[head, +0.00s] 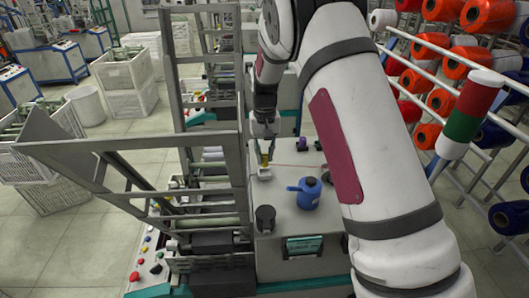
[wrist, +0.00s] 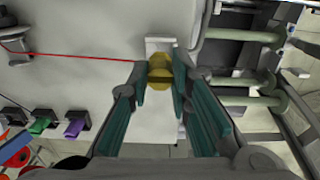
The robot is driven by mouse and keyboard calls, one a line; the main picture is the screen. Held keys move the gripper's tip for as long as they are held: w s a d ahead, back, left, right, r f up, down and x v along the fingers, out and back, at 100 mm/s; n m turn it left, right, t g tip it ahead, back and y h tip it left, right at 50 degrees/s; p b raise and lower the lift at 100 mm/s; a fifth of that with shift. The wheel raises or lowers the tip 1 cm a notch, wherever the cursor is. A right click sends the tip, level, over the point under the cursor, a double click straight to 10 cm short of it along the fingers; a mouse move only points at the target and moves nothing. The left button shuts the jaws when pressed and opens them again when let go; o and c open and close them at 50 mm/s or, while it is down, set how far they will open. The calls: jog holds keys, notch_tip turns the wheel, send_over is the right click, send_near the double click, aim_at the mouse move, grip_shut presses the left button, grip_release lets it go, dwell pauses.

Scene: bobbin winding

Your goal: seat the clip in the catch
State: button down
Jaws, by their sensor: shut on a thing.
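My gripper (wrist: 160,74) is shut on a small yellow clip (wrist: 160,66), which sits between its teal fingertips in the wrist view. In the head view the clip (head: 265,159) is a small yellow patch below my gripper (head: 265,150), over the grey machine top. A pale block (head: 264,173), which may be the catch, shows directly under the clip. In the wrist view a white plate (wrist: 160,43) shows behind and beyond the clip. The fingers hide part of the clip, and I cannot tell whether it touches the plate.
A red thread (wrist: 85,57) runs from the left to the plate. Green (wrist: 41,122) and purple (wrist: 76,124) pieces stand in dark holders at lower left. A blue can (head: 309,194) and black cylinder (head: 265,218) stand nearby. A grey frame (head: 187,100) rises at left.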

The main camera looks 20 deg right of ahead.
jog(key=shift+f, duration=1.15)
jog(key=shift+f+b, duration=0.3)
jog(key=shift+f, duration=0.05)
jog(key=shift+f, duration=0.45)
jog(key=c, duration=1.4)
grip_release()
jog(key=shift+r, duration=0.1)
